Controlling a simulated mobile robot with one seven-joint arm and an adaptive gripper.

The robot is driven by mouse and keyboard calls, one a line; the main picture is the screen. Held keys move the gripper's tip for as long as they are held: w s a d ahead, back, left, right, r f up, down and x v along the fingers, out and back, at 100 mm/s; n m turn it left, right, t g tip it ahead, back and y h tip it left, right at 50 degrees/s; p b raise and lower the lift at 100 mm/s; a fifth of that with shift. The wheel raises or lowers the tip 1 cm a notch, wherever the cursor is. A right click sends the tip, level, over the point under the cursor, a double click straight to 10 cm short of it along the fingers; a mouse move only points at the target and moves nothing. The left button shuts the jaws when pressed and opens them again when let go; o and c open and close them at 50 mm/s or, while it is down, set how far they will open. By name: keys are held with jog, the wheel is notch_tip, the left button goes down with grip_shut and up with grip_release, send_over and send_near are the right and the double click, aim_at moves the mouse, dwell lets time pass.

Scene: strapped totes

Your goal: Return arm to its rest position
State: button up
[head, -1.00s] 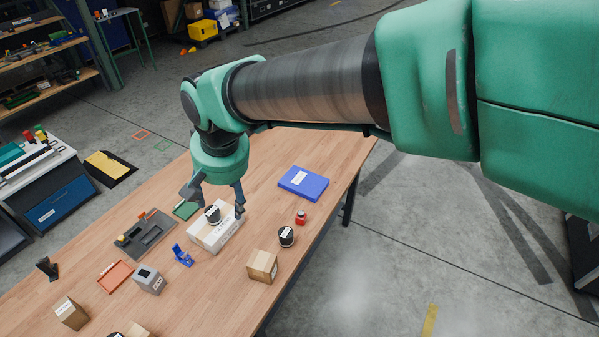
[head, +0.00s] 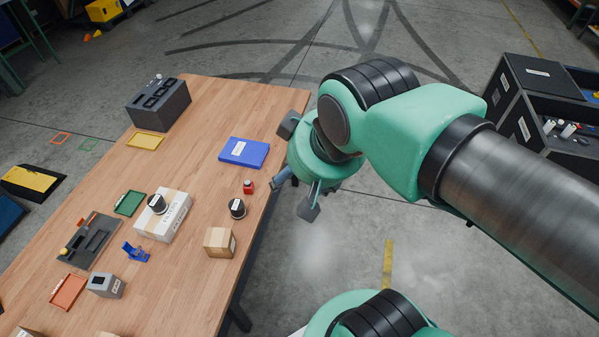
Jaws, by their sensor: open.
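My gripper (head: 292,197) is off the right edge of the wooden table (head: 195,245) in the head view, over the grey floor. Its fingers are spread and nothing is between them. My green and grey arm reaches in from the right. A white carton (head: 172,222) lies on the table with a black round item (head: 157,204) with a white label on top of it. My gripper is apart from both.
Near the table's right edge are a blue case (head: 244,152), a red item (head: 248,187), a black round item (head: 237,208) and a brown box (head: 219,242). A dark slotted block (head: 158,104) stands at the far end. A dark cart (head: 550,110) stands at right.

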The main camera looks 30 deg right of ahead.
jog(key=shift+f, duration=0.1)
dwell(0.3)
notch_tip(320, 180, down, 14)
jog(key=b, duration=1.4)
jog(key=shift+r, duration=0.2)
